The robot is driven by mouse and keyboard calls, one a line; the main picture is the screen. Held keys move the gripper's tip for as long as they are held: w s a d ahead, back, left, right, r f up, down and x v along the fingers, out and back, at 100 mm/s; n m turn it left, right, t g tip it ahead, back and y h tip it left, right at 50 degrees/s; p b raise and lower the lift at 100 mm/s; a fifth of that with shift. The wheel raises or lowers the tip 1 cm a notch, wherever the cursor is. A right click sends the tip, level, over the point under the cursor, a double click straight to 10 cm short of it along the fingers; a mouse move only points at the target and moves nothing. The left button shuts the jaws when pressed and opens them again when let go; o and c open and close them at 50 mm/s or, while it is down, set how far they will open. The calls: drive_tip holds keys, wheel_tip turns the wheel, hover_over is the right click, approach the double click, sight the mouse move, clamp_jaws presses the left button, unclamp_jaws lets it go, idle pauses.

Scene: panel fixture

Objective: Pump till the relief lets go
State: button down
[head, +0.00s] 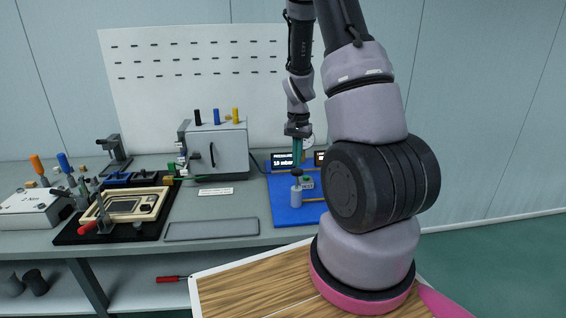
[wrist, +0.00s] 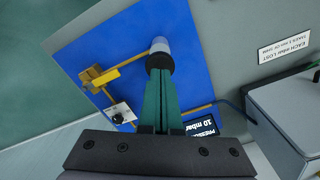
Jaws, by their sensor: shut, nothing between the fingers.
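A blue board (head: 287,213) on the bench carries a small upright pump-like cylinder (head: 296,196) with a pale body and dark top. In the wrist view the cylinder (wrist: 160,48) is right at my fingertips. My gripper (head: 297,165) points down above it, its green fingers (wrist: 159,74) shut together with nothing between them. The tips look close to or on the cylinder's dark top; I cannot tell whether they touch. A pressure display (wrist: 200,127) reads 10 mbar. A brass fitting (wrist: 98,78) and a white-faced part with a dark knob (wrist: 122,113) are on the board.
A grey cabinet (head: 217,150) with coloured pegs on top stands left of the board, with a printed card (head: 215,191) before it. A grey tray (head: 211,229) and a black mat with a framed device (head: 124,207) lie further left. My arm hides the bench's right part.

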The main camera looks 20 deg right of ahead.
sight(297, 171)
idle(2.0)
idle(0.3)
drive_tip(key=shift+f, duration=2.8)
drive_tip(key=shift+r, duration=2.8)
drive_tip(key=shift+r, duration=0.15)
drive_tip(key=shift+r, duration=2.35)
